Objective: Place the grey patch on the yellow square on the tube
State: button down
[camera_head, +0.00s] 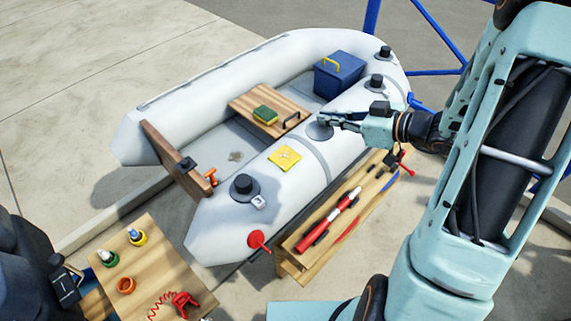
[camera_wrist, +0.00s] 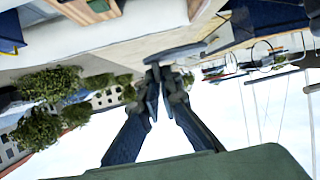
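The grey patch (camera_head: 319,131) is a dark round disc at my gripper's fingertips (camera_head: 325,118), above the white tube (camera_head: 313,170) of the boat. In the wrist view the patch (camera_wrist: 176,52) shows nearly edge-on at the tips of my gripper (camera_wrist: 160,74). The two fingers come together there and look shut on it; the exact grip spot is hidden. The yellow square (camera_head: 284,158) lies on the tube's near side, left of and below the patch in the head view. It has a small pale mark at its middle. The patch is apart from the square.
A black fitting (camera_head: 243,185) stands left of the square; another (camera_head: 375,82) stands beyond my gripper. A wooden thwart (camera_head: 270,104) carries a sponge (camera_head: 265,114), near a blue box (camera_head: 339,75). A bench (camera_head: 345,218) with a red-and-white tool runs alongside. A small table (camera_head: 150,265) stands front left.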

jog(key=s+a+f+m+t+h+b, duration=0.15)
jog(key=a+f+b, duration=0.75)
jog(key=b, duration=1.5)
send_over(291, 154)
jog(key=f, duration=1.1)
jog(key=shift+s, duration=0.2)
jog(key=shift+w+f, duration=0.25)
jog(key=shift+f, duration=0.15)
notch_tip(291, 154, down, 3)
jog(key=shift+f+b, duration=0.1)
jog(key=shift+b, duration=0.2)
jog(key=shift+f+b, duration=0.15)
jog(key=shift+b, duration=0.3)
